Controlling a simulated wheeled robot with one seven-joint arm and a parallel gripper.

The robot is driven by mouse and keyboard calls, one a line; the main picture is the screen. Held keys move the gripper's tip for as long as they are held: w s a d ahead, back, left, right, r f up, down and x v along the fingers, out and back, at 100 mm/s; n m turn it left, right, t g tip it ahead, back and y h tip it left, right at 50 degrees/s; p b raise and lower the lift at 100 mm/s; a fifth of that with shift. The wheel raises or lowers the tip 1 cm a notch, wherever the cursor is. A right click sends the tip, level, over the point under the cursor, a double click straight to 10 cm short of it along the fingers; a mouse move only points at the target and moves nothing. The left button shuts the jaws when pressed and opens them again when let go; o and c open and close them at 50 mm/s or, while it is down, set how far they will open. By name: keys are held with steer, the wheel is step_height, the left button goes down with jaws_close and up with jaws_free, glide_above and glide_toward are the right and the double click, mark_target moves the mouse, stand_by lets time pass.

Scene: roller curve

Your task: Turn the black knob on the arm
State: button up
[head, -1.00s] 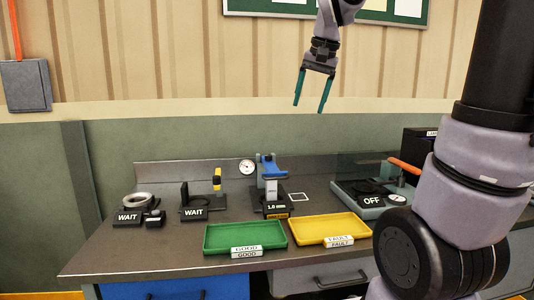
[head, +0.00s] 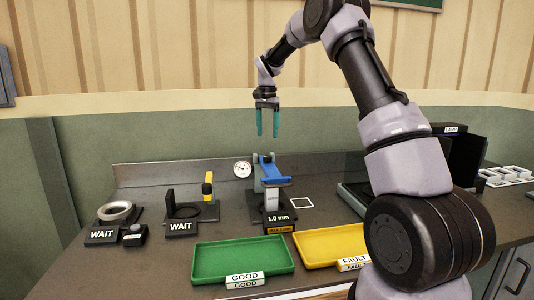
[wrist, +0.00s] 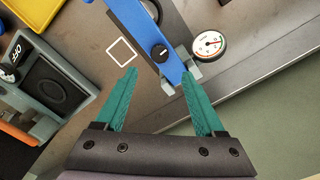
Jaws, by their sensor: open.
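The black knob (wrist: 159,53) sits on top of the blue arm (wrist: 142,27) of a bench fixture, with a pale mark across its face. In the head view the blue arm (head: 276,181) tops the fixture labelled 1.0 mm, and the knob is too small there to make out clearly. My gripper (head: 268,134) is open and empty, pointing down above the fixture. In the wrist view my gripper (wrist: 160,72) has its teal fingers apart, with the knob showing just beyond the fingertips, between their lines. No contact is visible.
A dial gauge (wrist: 208,45) stands beside the blue arm. A green GOOD tray (head: 208,263) and yellow FAULT tray (head: 318,233) lie in front. Two WAIT stations, with signs (head: 98,234) and (head: 181,227), stand left. A device marked OFF (wrist: 52,86) is on the other side.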

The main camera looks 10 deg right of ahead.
mark_target(268, 159)
step_height(268, 159, down, 9)
steer(key=shift+f, duration=0.1)
stand_by(0.3)
jaws_close()
